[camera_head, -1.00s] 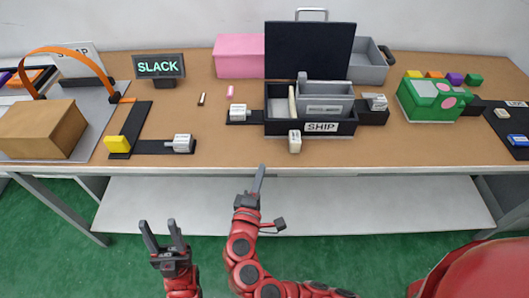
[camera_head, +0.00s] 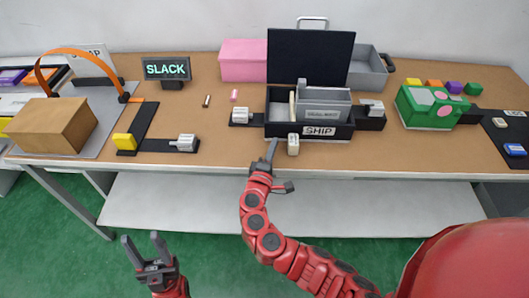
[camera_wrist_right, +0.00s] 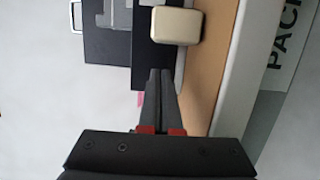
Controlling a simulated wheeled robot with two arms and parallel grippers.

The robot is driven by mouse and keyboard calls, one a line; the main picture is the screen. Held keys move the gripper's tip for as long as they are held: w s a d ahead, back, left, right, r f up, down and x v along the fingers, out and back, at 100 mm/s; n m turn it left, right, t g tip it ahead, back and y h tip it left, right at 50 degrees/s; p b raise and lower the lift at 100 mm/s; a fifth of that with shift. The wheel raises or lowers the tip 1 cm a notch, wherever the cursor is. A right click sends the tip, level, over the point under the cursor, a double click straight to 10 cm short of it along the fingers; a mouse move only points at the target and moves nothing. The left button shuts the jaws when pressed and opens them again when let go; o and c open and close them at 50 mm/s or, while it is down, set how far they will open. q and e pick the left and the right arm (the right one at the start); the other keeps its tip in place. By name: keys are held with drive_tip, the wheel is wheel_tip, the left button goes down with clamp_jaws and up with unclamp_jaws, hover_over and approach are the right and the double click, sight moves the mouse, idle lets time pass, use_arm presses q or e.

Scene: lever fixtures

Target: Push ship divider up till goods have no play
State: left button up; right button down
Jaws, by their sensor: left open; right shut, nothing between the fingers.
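The black SHIP tray (camera_head: 352,131) stands at the middle of the table with its black lid upright behind it. Inside, a cream upright divider (camera_head: 292,106) stands near the left end, left of a grey box (camera_head: 322,110). A cream block (camera_head: 293,144) sticks out from the tray's front; it also shows in the right wrist view (camera_wrist_right: 176,25). My right gripper (camera_head: 271,148) is shut and empty, at the table's front edge, just left of the cream block and apart from it. My left gripper (camera_head: 144,246) is open and empty, low in front of the table.
Grey blocks on black bases flank the tray at left (camera_head: 240,116) and right (camera_head: 372,108). A SLACK sign (camera_head: 166,68) stands at the back left. A cardboard box (camera_head: 52,124) with an orange strap is far left; a green box (camera_head: 428,106) is right.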

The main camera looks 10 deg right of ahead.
sight(288, 138)
drive_tip(key=shift+s+d+r, duration=0.1)
drive_tip(key=shift+s+d, duration=0.15)
drive_tip(key=shift+d, duration=0.35)
drive_tip(key=shift+s+d+r, duration=0.1)
drive_tip(key=shift+s+d, duration=0.15)
drive_tip(key=shift+d, duration=0.3)
drive_tip(key=shift+f, duration=0.15)
drive_tip(key=shift+s+d+f, duration=0.1)
drive_tip(key=shift+d+f, duration=0.05)
drive_tip(key=shift+d, duration=0.4)
drive_tip(key=shift+d+b, duration=0.1)
drive_tip(key=shift+b, duration=0.2)
